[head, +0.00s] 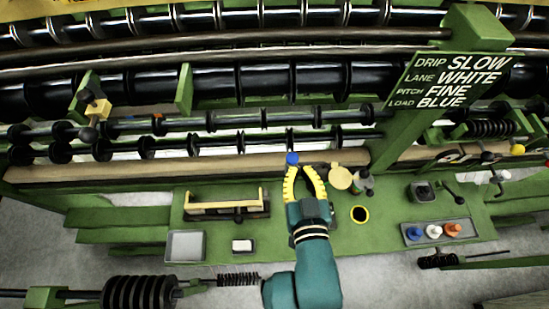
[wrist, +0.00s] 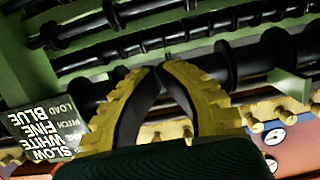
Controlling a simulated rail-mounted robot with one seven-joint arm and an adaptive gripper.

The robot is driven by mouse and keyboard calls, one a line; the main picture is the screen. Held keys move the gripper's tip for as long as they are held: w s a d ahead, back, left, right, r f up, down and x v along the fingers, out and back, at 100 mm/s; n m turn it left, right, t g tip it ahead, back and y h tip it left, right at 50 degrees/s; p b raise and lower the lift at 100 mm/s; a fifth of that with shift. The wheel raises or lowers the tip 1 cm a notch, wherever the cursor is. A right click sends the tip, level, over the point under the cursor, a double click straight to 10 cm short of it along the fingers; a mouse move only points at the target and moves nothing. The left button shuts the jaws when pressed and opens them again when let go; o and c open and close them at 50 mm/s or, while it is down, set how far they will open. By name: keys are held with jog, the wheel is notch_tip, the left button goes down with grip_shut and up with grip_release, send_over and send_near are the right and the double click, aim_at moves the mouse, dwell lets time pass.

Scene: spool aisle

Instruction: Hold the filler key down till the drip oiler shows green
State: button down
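My gripper (head: 298,170) points away from me over the green bench, at the edge of the long rail. In the wrist view its yellow fingers (wrist: 160,68) meet at the tips, with no object visible between them. A small blue knob (head: 292,158) shows right at the fingertips in the head view; I cannot tell whether they touch it. I cannot tell which part is the filler key or the drip oiler, and I see no clear green signal.
A sign (head: 450,80) reads DRIP SLOW, LANE WHITE, PITCH FINE, LOAD BLUE. A tray (head: 410,236) holds blue, white and orange knobs. Spool rollers run behind.

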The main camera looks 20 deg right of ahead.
notch_tip(320, 180, down, 2)
jog(key=s+f, duration=0.1)
send_over(295, 156)
jog(key=s, duration=0.1)
jog(key=shift+s+a+f, duration=0.15)
jog(key=shift+a+f, duration=0.05)
jog(key=shift+f, duration=0.55)
notch_tip(295, 156, down, 4)
jog(key=shift+s+r, duration=0.1)
jog(key=shift+f, duration=0.2)
jog(key=shift+f+b, duration=0.8)
jog(key=shift+f, duration=0.25)
dwell(4.9)
